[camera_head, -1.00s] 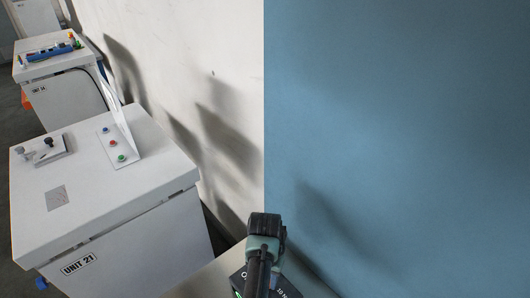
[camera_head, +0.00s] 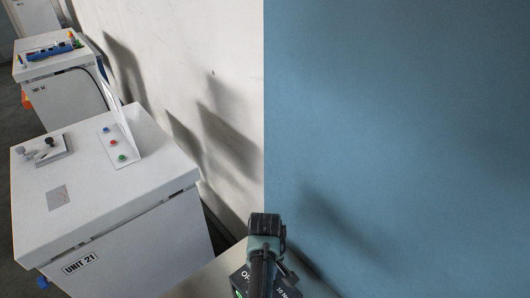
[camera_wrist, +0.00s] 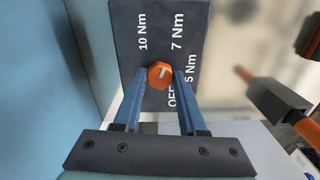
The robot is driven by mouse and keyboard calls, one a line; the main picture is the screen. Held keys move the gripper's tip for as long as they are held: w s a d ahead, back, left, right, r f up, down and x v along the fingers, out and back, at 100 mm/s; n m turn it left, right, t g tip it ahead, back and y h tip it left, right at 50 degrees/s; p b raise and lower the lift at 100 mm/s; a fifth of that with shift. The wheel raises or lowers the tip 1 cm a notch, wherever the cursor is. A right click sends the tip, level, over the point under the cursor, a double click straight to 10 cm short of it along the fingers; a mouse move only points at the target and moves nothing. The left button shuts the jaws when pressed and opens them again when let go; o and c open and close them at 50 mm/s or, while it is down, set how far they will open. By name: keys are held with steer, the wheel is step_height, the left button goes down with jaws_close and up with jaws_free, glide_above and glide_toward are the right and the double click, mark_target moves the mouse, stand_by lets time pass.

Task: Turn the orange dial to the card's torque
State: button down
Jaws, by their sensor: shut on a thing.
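The orange dial (camera_wrist: 160,76) is a small faceted knob with a white mark on its face, in the wrist view. It sits on a dark panel (camera_wrist: 160,28) printed with 10 Nm, 7 Nm, 5 Nm and a partly covered OFF. My gripper (camera_wrist: 161,79) is shut on the dial, with one blue finger on each side. I cannot tell clearly which label the mark points to. In the head view the panel's box (camera_head: 240,281) shows at the bottom, mostly behind my arm, and the dial is hidden. I cannot make out a torque card in either view.
A white UNIT 21 cabinet (camera_head: 130,240) with buttons and a small lever fixture stands at left, another cabinet (camera_head: 60,88) behind it. A blue wall (camera_head: 400,120) rises close behind the box. Blurred orange and black parts (camera_wrist: 280,105) lie at right in the wrist view.

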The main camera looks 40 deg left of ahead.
steer(key=n, duration=0.5)
steer(key=shift+n, duration=0.3)
steer(key=shift+r+n, duration=0.1)
steer(key=shift+n, duration=2.1)
steer(key=shift+c, duration=2.3)
jaws_free()
step_height(320, 180, up, 13)
steer(key=b, duration=0.2)
